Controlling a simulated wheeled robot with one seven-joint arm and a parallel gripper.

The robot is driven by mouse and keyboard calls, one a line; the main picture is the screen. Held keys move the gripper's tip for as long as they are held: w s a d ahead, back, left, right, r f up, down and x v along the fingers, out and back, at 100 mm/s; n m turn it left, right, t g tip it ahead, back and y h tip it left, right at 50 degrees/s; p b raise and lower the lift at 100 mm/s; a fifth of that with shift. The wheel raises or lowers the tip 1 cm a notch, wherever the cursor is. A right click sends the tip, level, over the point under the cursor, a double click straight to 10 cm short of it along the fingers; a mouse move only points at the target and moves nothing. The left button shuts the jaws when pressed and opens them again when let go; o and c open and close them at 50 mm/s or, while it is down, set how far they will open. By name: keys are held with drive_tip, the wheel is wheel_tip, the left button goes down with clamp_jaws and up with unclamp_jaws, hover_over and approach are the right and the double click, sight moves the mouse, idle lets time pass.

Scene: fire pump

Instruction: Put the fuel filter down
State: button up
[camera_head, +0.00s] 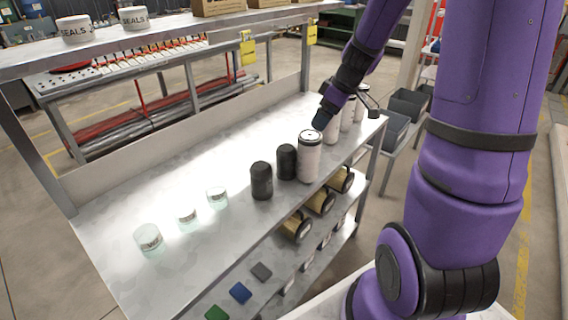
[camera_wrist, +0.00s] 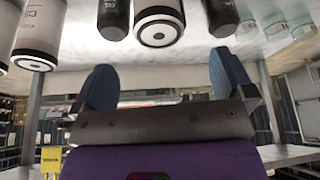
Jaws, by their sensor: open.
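Several white canisters with black ends stand on the metal bench; the nearest white canister (camera_head: 310,160) is upright beside two black canisters, and I take it as the fuel filter, though its label is not readable. In the wrist view a white canister (camera_wrist: 158,22) is centred between and beyond the fingertips. My gripper (camera_wrist: 163,78) is open, with nothing between its fingers. In the head view my gripper (camera_head: 321,121) is just behind the nearest white canister's top; contact cannot be told. Other white canisters (camera_head: 347,113) stand behind it, partly hidden by my arm.
Black canisters (camera_head: 262,181) stand to the left, then glass jars (camera_head: 148,238). The bench (camera_head: 110,205) has bare surface behind and left of them. A shelf below its front edge holds yellow-and-black rolls (camera_head: 297,228). Grey bins (camera_head: 407,104) stand to the right.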

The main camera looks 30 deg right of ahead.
sight(312, 135)
drive_tip(key=x, duration=0.4)
drive_tip(key=shift+w+a+f, duration=0.15)
drive_tip(key=shift+a+f, duration=0.05)
drive_tip(key=shift+f, duration=0.05)
drive_tip(key=shift+x, duration=3.1)
drive_tip(key=shift+w+d, duration=0.2)
drive_tip(key=shift+d, duration=0.05)
drive_tip(key=c, duration=1.8)
drive_tip(key=shift+r, duration=0.1)
drive_tip(key=shift+r, duration=0.1)
